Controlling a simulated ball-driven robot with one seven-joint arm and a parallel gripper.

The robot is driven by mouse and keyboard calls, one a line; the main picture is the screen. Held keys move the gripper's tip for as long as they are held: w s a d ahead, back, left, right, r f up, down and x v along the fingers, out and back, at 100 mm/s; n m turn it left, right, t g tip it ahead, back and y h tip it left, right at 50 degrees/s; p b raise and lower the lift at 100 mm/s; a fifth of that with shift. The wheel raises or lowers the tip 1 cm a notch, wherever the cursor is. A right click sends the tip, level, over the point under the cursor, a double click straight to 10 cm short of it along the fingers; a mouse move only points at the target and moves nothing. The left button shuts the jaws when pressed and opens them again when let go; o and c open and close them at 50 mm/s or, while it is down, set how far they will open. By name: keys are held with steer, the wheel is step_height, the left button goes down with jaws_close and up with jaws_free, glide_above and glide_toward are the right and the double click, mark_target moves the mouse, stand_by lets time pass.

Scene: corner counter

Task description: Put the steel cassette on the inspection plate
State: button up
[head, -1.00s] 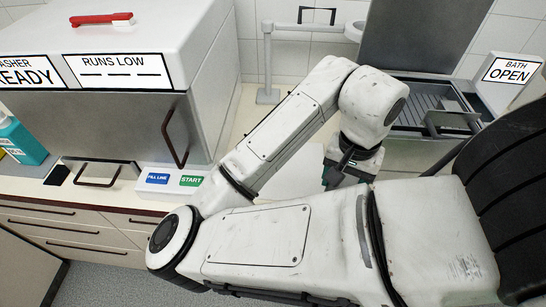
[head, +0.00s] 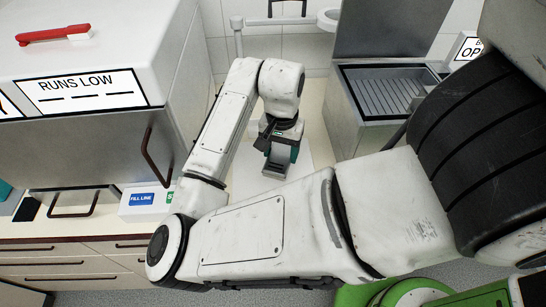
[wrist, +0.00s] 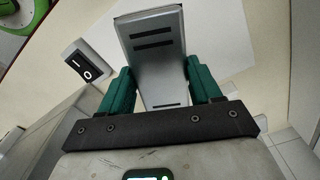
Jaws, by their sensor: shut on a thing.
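The steel cassette (wrist: 153,55) is a grey metal block with dark slots. In the wrist view it sits between the two green fingers of my gripper (wrist: 160,88), which is shut on it. In the head view my gripper (head: 279,148) points down over the counter, with the cassette (head: 279,161) low between its fingers. A pale flat panel (head: 247,180) lies under and around it, partly hidden by my arm. I cannot tell for sure whether it is the inspection plate, or how far the cassette is above it.
The open bath (head: 382,92) with a ribbed floor stands to the right. The washer (head: 95,140) with its handle stands at the left. A rail (head: 237,45) is behind. A rocker switch (wrist: 83,64) shows at the left in the wrist view.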

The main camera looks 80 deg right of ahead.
mark_target(274, 146)
steer(key=f, duration=0.1)
steer(key=w+d+f, duration=0.2)
steer(key=shift+w+f, duration=0.15)
steer(key=shift+f, duration=0.15)
steer(key=shift+f+p, duration=0.3)
steer(key=shift+f, duration=1.25)
steer(key=shift+f, duration=0.15)
steer(key=o, duration=1.2)
steer(key=shift+o, duration=0.2)
step_height(274, 146, up, 12)
steer(key=shift+r+b, duration=0.2)
steer(key=shift+b, duration=0.1)
